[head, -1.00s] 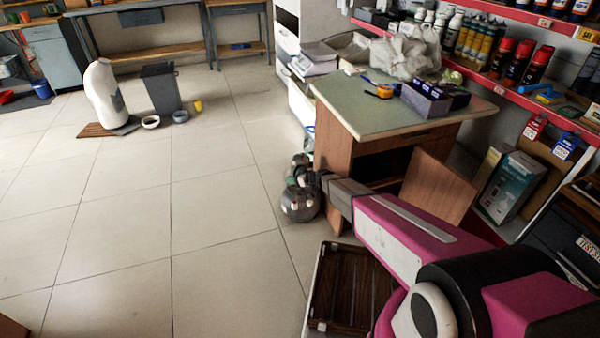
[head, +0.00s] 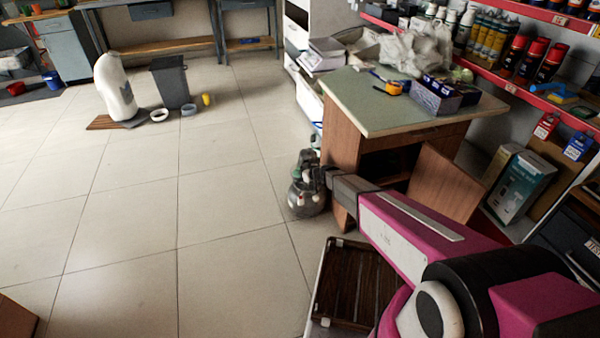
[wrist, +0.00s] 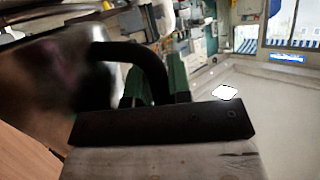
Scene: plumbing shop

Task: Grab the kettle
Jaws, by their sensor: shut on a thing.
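The kettle (head: 307,197) is a round, shiny metal pot with a black handle. In the head view it hangs or stands at the end of my outstretched arm, beside the desk's left side; I cannot tell whether it touches the floor. My gripper (head: 318,176) is small and partly hidden there. In the wrist view the kettle's dark, glossy body (wrist: 60,85) fills the left, and its curved black handle (wrist: 145,55) passes between the green fingers of my gripper (wrist: 157,80). The gripper is shut on the handle. The fingertips are partly hidden behind it.
The green-topped desk (head: 385,108) stands right beside the kettle. A dark slatted crate (head: 352,285) lies on the floor near my arm. Shelves with bottles (head: 520,60) line the right. A grey bin (head: 172,82) stands far left. The tiled floor (head: 190,215) at left is open.

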